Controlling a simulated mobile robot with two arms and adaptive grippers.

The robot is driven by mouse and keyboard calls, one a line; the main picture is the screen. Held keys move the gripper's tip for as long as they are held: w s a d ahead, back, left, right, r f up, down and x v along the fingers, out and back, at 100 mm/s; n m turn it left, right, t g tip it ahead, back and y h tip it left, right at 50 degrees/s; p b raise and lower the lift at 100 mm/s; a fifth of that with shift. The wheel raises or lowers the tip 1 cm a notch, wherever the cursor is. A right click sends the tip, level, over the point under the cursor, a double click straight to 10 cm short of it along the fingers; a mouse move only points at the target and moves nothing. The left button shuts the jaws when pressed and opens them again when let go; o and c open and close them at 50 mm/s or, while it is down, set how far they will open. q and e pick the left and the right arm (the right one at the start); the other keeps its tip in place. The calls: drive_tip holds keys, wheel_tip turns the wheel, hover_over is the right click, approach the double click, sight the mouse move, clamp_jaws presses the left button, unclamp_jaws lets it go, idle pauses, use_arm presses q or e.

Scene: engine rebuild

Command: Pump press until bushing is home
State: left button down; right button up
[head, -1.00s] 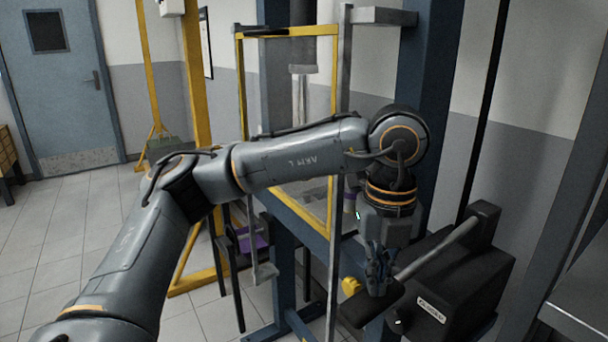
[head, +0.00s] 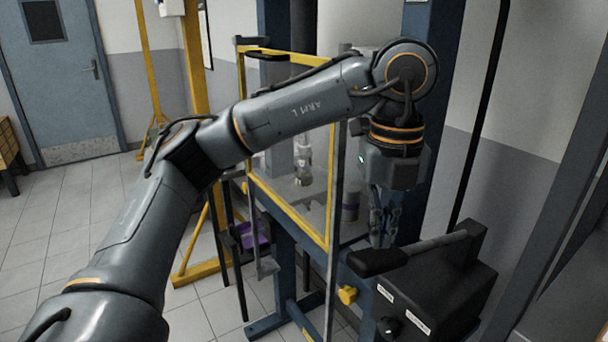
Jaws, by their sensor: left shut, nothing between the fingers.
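The pump lever is a grey rod with a black grip (head: 378,262), sticking out to the left from the dark pump box (head: 440,300) at lower right. It lies nearly level, the grip a little lower than the pivot. My left gripper (head: 382,236) points down, shut and empty, its fingertips right at the grip's upper side; I cannot tell if they touch it. The blue-framed press (head: 285,235) stands behind, with a metal ram (head: 302,155) seen through its clear guard. I cannot make out the bushing. My right gripper is out of view.
The yellow-edged guard (head: 285,218) stands left of my gripper, with my forearm crossing in front of its top. A yellow knob (head: 347,295) sits below the lever. A yellow frame (head: 195,120) stands farther left. Open tiled floor (head: 75,245) lies at left.

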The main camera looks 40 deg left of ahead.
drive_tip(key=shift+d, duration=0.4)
use_arm(q)
drive_tip(key=shift+f+b, duration=0.45)
wheel_tip(320, 180, down, 16)
drive_tip(key=b, duration=1.3)
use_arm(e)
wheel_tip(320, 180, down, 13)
use_arm(q)
wheel_tip(320, 180, up, 17)
drive_tip(key=p, duration=1.4)
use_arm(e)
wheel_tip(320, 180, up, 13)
use_arm(q)
drive_tip(key=shift+f, duration=0.1)
